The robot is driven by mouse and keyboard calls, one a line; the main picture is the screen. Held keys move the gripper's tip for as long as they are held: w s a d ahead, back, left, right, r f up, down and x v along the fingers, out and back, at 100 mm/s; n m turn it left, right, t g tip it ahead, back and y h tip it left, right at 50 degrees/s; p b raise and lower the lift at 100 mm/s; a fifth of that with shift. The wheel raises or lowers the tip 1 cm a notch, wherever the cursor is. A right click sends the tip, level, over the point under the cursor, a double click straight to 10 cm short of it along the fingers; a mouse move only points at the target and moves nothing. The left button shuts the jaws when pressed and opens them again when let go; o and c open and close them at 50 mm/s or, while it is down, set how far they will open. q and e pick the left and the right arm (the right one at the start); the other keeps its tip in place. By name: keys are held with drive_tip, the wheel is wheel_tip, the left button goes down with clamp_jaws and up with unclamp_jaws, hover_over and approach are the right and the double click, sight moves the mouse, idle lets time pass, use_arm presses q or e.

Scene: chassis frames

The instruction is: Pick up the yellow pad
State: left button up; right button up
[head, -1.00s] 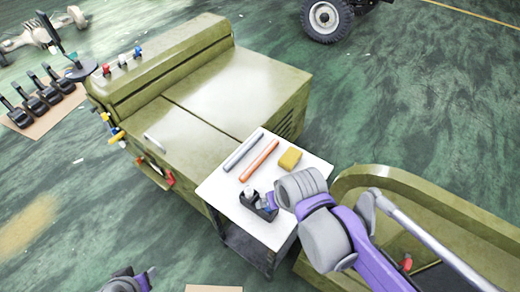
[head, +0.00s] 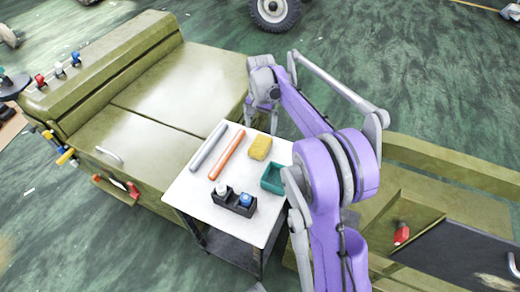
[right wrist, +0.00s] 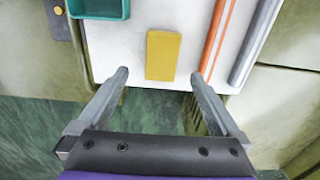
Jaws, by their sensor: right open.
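The yellow pad (head: 259,147) lies flat on the white top of a small cart (head: 185,190), near its far edge. In the right wrist view the pad (right wrist: 163,55) is straight ahead. My right gripper (head: 262,118) is just past the cart's far edge, beside the pad. In the right wrist view my right gripper (right wrist: 160,76) is open and empty, its fingertips apart on either side of the pad's near end. I cannot tell its exact height over the cart. My left gripper is not in view.
An orange rod (head: 227,155) and a grey rod (head: 208,147) lie left of the pad. A green tray (head: 271,178) and a black holder with bottles (head: 235,205) are nearer. Olive bodywork (head: 160,90) stands left of the cart, with more on the right.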

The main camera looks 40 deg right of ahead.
sight(260, 145)
drive_tip(key=f, duration=0.3)
drive_tip(key=f+b, duration=0.1)
drive_tip(key=f, duration=0.7)
drive_tip(key=shift+w+d, duration=0.1)
drive_tip(key=shift+w, duration=0.25)
drive_tip(key=shift+c, duration=0.2)
drive_tip(key=c, duration=1.1)
wheel_tip(260, 145, up, 10)
drive_tip(key=shift+r+p, duration=0.1)
drive_tip(key=shift+p, duration=0.4)
drive_tip(key=shift+c, duration=0.2)
drive_tip(key=o, duration=0.8)
drive_tip(key=c, duration=0.6)
drive_tip(key=shift+c, duration=0.2)
